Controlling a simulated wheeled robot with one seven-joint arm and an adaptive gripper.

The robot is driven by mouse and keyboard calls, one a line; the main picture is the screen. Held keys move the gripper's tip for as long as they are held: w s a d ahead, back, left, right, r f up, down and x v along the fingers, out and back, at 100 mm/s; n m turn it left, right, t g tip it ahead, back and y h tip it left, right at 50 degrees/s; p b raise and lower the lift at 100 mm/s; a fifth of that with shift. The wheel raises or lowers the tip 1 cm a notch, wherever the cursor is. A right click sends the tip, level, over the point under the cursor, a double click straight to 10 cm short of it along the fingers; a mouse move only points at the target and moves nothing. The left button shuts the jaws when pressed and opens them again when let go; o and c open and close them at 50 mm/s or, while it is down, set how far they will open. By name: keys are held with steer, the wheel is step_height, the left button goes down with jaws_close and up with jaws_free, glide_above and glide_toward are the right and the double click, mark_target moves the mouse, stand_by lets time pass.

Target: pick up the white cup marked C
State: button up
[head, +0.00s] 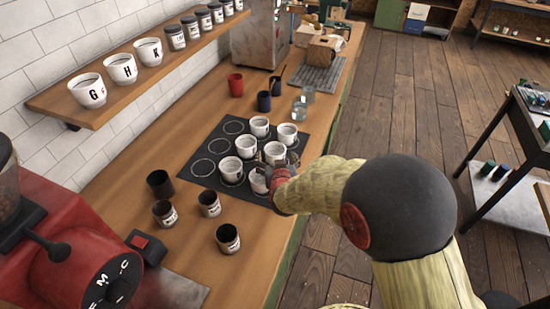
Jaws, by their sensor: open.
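Several white cups stand upright on a black mat (185,172) marked with rings, on the wooden counter. I cannot read any letter on them, so I cannot tell which is marked C. My gripper (268,167) is open, low over the mat's right side. It is at the front right cup (258,183) and close to the cup behind it (274,151); whether it touches either is unclear. A front left cup (231,170) stands beside them, with another cup (246,147) behind it. Two more cups stand farther back, at left (259,127) and right (287,135).
A wall shelf (130,88) holds white cups marked G (88,91), H (121,69) and K (149,52), plus dark jars. Dark tins (228,239) stand before the mat. A red grinder (75,255) is front left.

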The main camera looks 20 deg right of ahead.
mark_target(274, 147)
steer(key=b+x, duration=0.1)
steer(key=x, duration=0.5)
steer(key=shift+w, duration=0.1)
steer(key=shift+c, duration=1.2)
steer(key=c, duration=1.1)
steer(key=shift+c, duration=0.5)
